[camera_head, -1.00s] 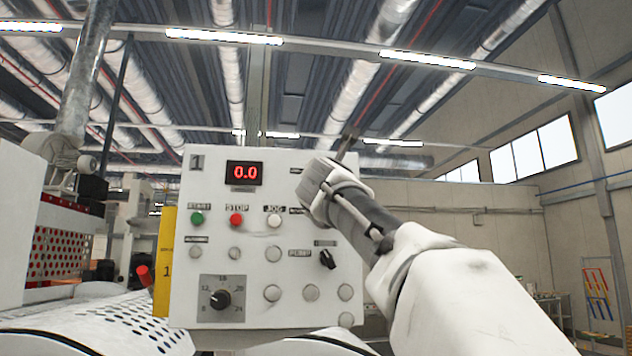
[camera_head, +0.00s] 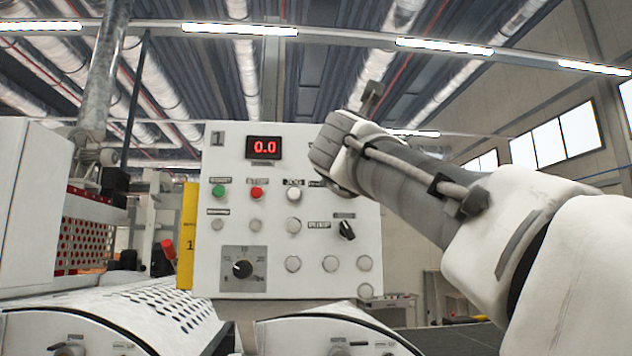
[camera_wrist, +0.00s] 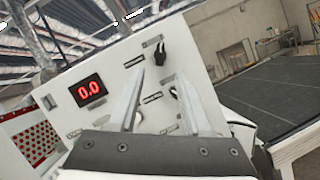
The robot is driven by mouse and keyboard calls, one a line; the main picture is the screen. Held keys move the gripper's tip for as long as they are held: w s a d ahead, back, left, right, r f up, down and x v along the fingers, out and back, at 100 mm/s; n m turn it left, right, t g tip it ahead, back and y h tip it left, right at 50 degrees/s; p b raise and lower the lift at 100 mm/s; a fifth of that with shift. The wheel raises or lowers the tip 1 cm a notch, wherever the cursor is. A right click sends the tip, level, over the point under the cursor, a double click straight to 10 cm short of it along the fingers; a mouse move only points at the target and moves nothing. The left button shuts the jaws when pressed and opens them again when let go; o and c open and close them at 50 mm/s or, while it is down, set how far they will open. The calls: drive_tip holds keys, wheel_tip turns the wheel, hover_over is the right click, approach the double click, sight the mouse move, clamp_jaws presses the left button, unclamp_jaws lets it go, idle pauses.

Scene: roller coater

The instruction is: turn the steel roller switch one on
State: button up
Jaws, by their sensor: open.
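A white control panel (camera_head: 290,265) marked 1, with a red 0.0 display (camera_head: 264,147), stands ahead in the head view. In the wrist view, the panel carries a black rotary switch (camera_wrist: 160,56) near its upper edge. Another dark knob (camera_wrist: 173,92) shows beside my right finger. The labels are too small to read, so I cannot tell which switch is the steel roller one. My gripper (camera_wrist: 158,79) is open and empty, its fingers facing the panel below the upper switch. In the head view my arm hides the panel's upper right part.
The panel also has a green button (camera_head: 218,191), a red button (camera_head: 257,193), a lower black switch (camera_head: 347,229) and a speed dial (camera_head: 242,268). White perforated machine covers (camera_head: 160,308) lie in front. A dark flat surface (camera_wrist: 280,95) is at right in the wrist view.

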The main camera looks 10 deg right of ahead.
drive_tip(key=b+v, duration=0.2)
drive_tip(key=v, duration=0.6)
drive_tip(key=shift+s, duration=0.3)
drive_tip(key=shift+f, duration=0.1)
drive_tip(key=s+a+f+n+g+y, duration=0.1)
drive_tip(key=a+f+n+g+y, duration=0.15)
drive_tip(key=f+n, duration=0.75)
drive_tip(key=s+a+f+n+g+y, duration=0.15)
drive_tip(key=f+n+y, duration=0.25)
drive_tip(key=f+n, duration=0.6)
drive_tip(key=a+f+n+g+y, duration=0.3)
drive_tip(key=f+n, duration=0.4)
drive_tip(key=n, duration=0.6)
drive_tip(key=s+d+f+n+g+h, duration=0.1)
drive_tip(key=s+d+f+n+g, duration=0.2)
drive_tip(key=f, duration=0.7)
drive_tip(key=s+d+f+n+g+h, duration=0.2)
drive_tip(key=s+d+f+n+g, duration=0.1)
drive_tip(key=s+f, duration=0.4)
drive_tip(key=s+d+f+n+g+h, duration=0.2)
drive_tip(key=s+d+f+n, duration=0.3)
drive_tip(key=f, duration=0.8)
drive_tip(key=shift+s+f+n+g, duration=0.15)
drive_tip(key=shift+s+n+g, duration=0.05)
drive_tip(key=shift+n+g, duration=0.25)
